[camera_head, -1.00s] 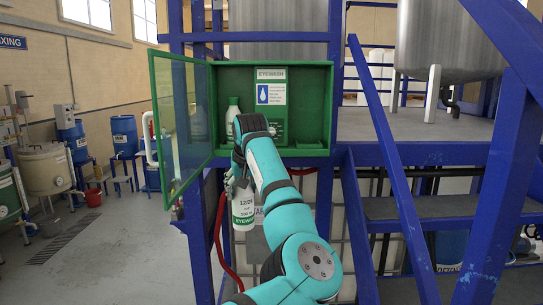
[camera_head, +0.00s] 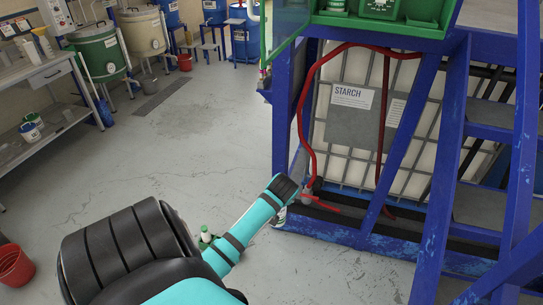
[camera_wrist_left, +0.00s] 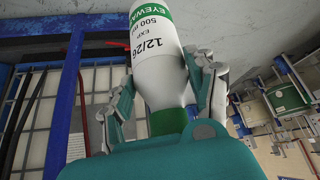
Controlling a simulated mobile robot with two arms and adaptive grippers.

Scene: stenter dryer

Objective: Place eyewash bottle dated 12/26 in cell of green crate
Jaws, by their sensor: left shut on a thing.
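The eyewash bottle dated 12/26 (camera_wrist_left: 150,45) is white with a green label band and a green neck end. In the left wrist view my left gripper (camera_wrist_left: 166,92) is shut on it, with fingers on both sides near the neck. In the head view my left forearm reaches over the floor; the gripper is mostly hidden beyond the wrist, and a white bit of the bottle (camera_head: 280,216) shows beside it. My right gripper is not in view.
A small green-and-white thing (camera_head: 205,237) shows on the floor beside my forearm. A blue frame (camera_head: 283,120), a red hose (camera_head: 307,95) and the starch tank (camera_head: 352,125) stand ahead.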

